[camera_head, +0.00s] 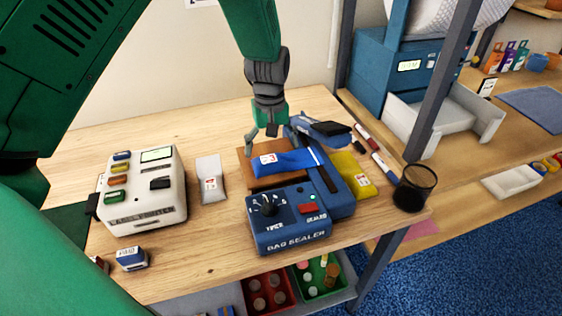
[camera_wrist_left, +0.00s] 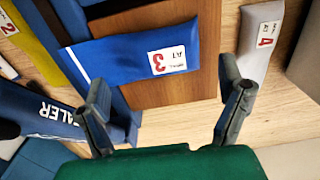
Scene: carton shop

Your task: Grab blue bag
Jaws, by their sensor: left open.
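The blue bag (camera_head: 285,161) lies on a brown wooden block, with its right end reaching to the blue bag sealer (camera_head: 290,222). In the left wrist view the blue bag (camera_wrist_left: 120,55) shows a white label with a red 3. My left gripper (camera_head: 262,145) is just above and behind the bag's left part, pointing down. In the left wrist view its two fingers (camera_wrist_left: 165,105) are apart with nothing between them, and the bag lies beyond the fingertips. My right gripper is not in view.
A grey bag (camera_head: 210,180) lies left of the block, and a yellow bag (camera_head: 352,174) right of the sealer. A white label machine (camera_head: 145,190) stands at left. A black mesh cup (camera_head: 414,188) stands near the table's right edge. Bare wood lies at the back left.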

